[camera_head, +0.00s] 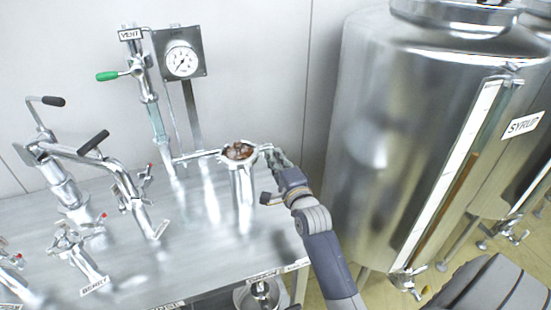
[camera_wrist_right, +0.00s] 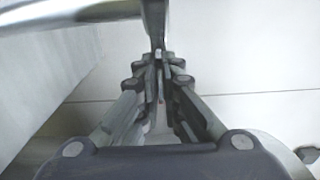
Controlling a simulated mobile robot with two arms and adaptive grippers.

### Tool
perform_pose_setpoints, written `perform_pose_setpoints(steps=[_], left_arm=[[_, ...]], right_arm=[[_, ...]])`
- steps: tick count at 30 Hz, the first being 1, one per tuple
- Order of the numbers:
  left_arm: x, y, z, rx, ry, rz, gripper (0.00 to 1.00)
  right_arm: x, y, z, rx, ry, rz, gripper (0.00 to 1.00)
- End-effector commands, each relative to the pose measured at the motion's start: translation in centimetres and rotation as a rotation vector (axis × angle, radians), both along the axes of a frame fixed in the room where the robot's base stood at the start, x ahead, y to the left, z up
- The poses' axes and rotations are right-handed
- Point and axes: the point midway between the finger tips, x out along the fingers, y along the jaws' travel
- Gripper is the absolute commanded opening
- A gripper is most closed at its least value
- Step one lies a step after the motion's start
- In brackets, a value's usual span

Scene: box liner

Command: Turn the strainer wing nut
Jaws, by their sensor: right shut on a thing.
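The strainer (camera_head: 243,195) is an upright shiny metal cylinder near the right end of the steel bench, with something brown in its open top. My right gripper (camera_head: 272,152) reaches up from below and is at the right side of the strainer's rim. In the right wrist view its fingers (camera_wrist_right: 158,62) are closed on a narrow metal piece (camera_wrist_right: 156,22), which looks like the wing nut of the strainer. The fingers hide most of the wing nut in the head view, so its turn angle cannot be told. My left gripper is not in view.
The steel bench (camera_head: 190,250) carries pipes and valves with black handles (camera_head: 92,143) at the left. A pressure gauge (camera_head: 182,60) and a green-handled vent valve (camera_head: 108,76) stand behind. A large syrup tank (camera_head: 400,120) rises close to the right of my right arm.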

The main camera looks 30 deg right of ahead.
Motion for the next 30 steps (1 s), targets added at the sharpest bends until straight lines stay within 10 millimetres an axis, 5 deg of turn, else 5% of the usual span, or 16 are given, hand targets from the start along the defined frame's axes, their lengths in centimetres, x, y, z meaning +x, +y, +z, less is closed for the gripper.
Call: perform_pose_setpoints(steps=[11, 30], left_arm=[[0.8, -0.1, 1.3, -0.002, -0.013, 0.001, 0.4], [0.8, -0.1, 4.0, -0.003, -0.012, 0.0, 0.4]], right_arm=[[0.0, 0.0, 0.2, -0.174, 0.044, 0.0, 0.0], [0.0, 0.0, 0.1, -0.757, 0.184, 0.001, 0.0]])
